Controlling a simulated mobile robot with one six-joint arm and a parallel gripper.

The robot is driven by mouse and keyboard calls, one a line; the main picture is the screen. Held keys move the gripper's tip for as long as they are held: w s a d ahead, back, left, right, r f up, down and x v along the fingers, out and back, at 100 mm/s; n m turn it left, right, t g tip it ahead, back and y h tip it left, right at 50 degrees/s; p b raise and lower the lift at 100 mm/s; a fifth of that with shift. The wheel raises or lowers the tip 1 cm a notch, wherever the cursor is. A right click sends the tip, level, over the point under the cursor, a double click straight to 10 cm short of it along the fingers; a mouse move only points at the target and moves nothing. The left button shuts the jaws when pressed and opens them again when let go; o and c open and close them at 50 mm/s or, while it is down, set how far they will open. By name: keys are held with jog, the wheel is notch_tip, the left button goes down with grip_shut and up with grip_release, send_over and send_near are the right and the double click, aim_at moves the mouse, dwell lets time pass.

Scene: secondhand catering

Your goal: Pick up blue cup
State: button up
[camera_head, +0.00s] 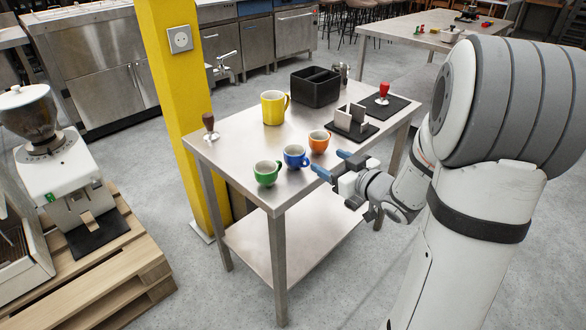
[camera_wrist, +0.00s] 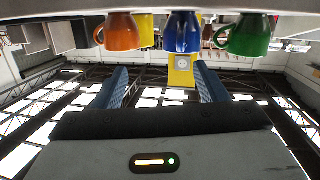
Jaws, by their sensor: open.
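The blue cup (camera_head: 295,156) stands upright on the steel table between a green cup (camera_head: 267,172) and an orange cup (camera_head: 319,141). My gripper (camera_head: 331,167) is open and empty, at the table's front edge, with its blue fingers toward the blue cup and apart from it. In the wrist view, which looks upside down, the blue cup (camera_wrist: 183,33) hangs at the top between the orange cup (camera_wrist: 122,33) and the green cup (camera_wrist: 248,36). My two fingers (camera_wrist: 161,85) are spread apart below it.
The steel table (camera_head: 235,154) also bears a yellow mug (camera_head: 274,108), a black bin (camera_head: 315,87), a black holder with cards (camera_head: 352,125), a red-handled tamper (camera_head: 383,93) and a brown-handled tamper (camera_head: 209,125). A yellow pillar (camera_head: 178,75) stands behind its left end.

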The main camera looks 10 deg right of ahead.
aim_at(308, 160)
jog(key=w+a+y+b, duration=0.1)
jog(key=a, duration=0.1)
jog(key=w+a+f+y+b, duration=0.1)
jog(key=w, duration=0.1)
jog(key=w+a+f+n+y+b, duration=0.1)
jog(key=a, duration=0.1)
jog(key=shift+w+a, duration=0.3)
jog(key=shift+w, duration=0.1)
jog(key=shift+r, duration=0.1)
grip_shut()
dwell(0.6)
